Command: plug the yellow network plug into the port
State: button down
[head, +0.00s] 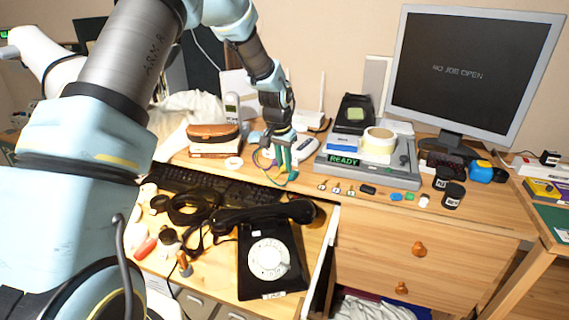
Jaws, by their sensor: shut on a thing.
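My gripper (285,168) points down over the desk, behind the black dial phone and left of the grey device with the READY display. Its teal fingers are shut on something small. A bit of yellow (271,164) shows at the fingers, which looks like the yellow network plug; the fingers hide most of it. A thin purple cable loops just left of the fingers. The port cannot be made out. A white box with an antenna, like a router (307,118), stands behind the gripper.
The black dial phone (268,258) and dark keyboard (215,186) are in front. The grey READY device (400,178) carries a tape roll (378,144). Small parts line the desk edge before it. A monitor (474,72) stands right; a brown case (212,132) lies left.

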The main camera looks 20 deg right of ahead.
jog(key=shift+r+p, duration=1.3)
jog(key=shift+r, duration=0.7)
